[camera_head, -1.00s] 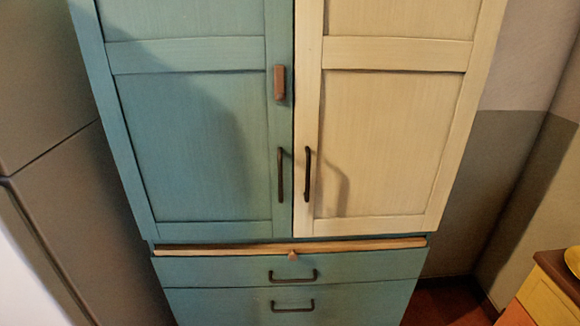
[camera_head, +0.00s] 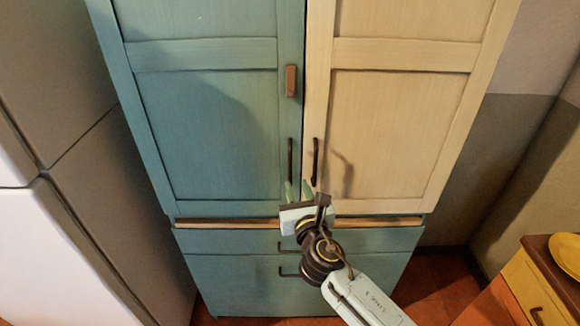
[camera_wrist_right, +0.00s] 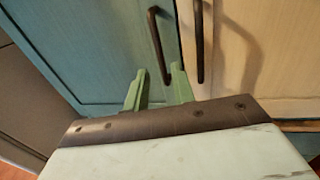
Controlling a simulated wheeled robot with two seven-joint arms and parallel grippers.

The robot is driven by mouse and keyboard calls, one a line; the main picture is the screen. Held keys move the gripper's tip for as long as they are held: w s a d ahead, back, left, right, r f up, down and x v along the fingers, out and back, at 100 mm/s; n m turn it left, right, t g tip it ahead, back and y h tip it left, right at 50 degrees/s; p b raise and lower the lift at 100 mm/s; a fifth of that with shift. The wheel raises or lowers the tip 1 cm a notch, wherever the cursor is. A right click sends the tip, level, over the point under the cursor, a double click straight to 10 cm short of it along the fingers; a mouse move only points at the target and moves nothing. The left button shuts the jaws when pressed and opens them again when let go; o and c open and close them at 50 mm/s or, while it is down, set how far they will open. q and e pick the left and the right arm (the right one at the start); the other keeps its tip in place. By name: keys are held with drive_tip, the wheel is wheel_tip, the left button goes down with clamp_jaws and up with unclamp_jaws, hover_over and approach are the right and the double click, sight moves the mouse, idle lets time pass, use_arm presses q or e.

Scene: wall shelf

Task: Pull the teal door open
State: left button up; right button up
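The teal door (camera_head: 208,120) is the left door of the tall cabinet and looks closed. Its dark vertical handle (camera_head: 291,158) is near its right edge, low down; it also shows in the right wrist view (camera_wrist_right: 158,42). My right gripper (camera_head: 298,188) is just below the handle's lower end, in front of the door. In the right wrist view its two green fingers (camera_wrist_right: 157,82) are apart with nothing between them, and the handle stands beyond them, not gripped. My left gripper is out of view.
The cream door (camera_head: 398,125) with its own dark handle (camera_head: 315,160) is close on the right. Teal drawers (camera_head: 225,262) are below. A refrigerator-like grey block (camera_head: 112,180) stands left, and a low yellow-orange cabinet (camera_head: 545,290) stands at right.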

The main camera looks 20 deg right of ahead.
sight(290, 169)
drive_tip(key=w, duration=0.8)
drive_tip(key=shift+w+d+b, duration=0.35)
drive_tip(key=shift+w+b, duration=0.05)
drive_tip(key=shift+c, duration=0.2)
clamp_jaws()
